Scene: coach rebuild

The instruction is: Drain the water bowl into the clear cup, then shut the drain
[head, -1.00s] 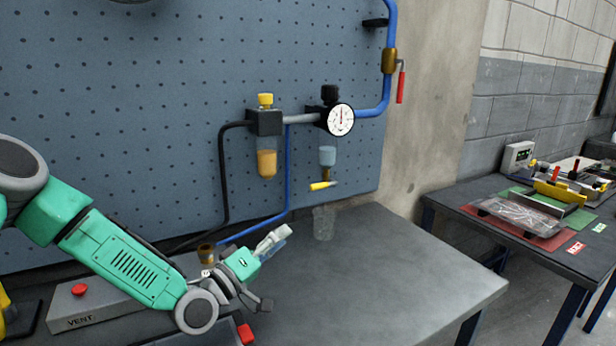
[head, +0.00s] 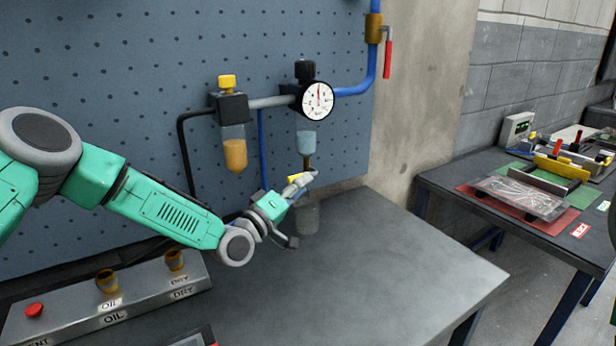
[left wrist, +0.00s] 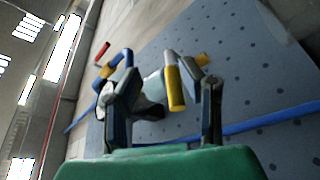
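The water bowl (head: 306,143) hangs under the gauge on the pegboard and holds pale blue water. A brass drain fitting is below it, with a yellow-ended drain lever (head: 294,179) partly hidden by my gripper. The clear cup (head: 307,218) stands on the bench below the drain, partly behind my gripper. My left gripper (head: 301,209) is at the drain with its fingers spread. In the left wrist view the yellow lever end (left wrist: 175,90) shows between the open fingers, apart from the left one; contact with the right one is unclear. My right gripper is not in view.
An amber oil bowl (head: 235,152) hangs left of the gauge (head: 318,100). A blue pipe with a red-handled valve (head: 388,58) rises at the right. A labelled box (head: 140,300) with round holders sits at the lower left. The bench's right side is clear. Another table (head: 455,195) stands further right.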

